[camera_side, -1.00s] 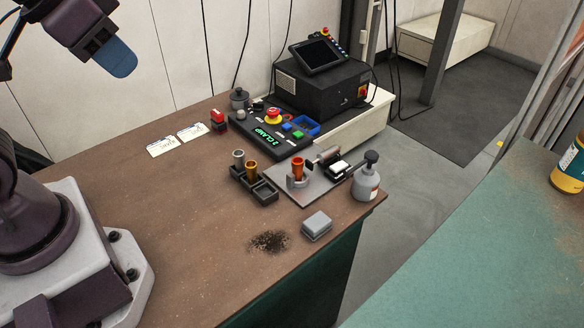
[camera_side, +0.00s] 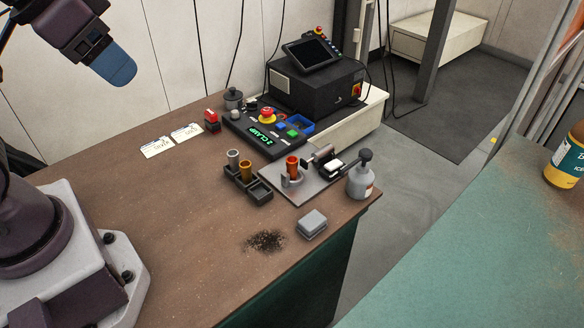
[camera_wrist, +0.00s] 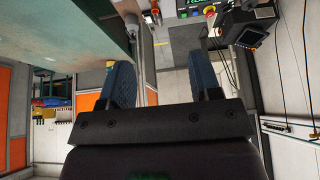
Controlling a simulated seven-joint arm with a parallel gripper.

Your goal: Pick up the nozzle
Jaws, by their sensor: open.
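Several nozzle-like pieces stand upright in the side view. A grey one (camera_side: 233,160) and a brass one (camera_side: 246,171) stand in a small black rack (camera_side: 260,196), whose front pockets look empty. An orange-red one (camera_side: 292,166) stands in a grey holder on a flat plate (camera_side: 314,191). The frames do not show which is the nozzle meant. My gripper (camera_side: 115,66) is high at the upper left, well away from them. In the wrist view its two blue fingers (camera_wrist: 160,62) are spread apart with nothing between them.
A control box (camera_side: 267,134) and a welder unit (camera_side: 316,88) stand behind. A grey block (camera_side: 312,223) and dark debris (camera_side: 265,240) lie in front. White cards (camera_side: 158,147) lie at the left. The bench's left-middle is clear.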

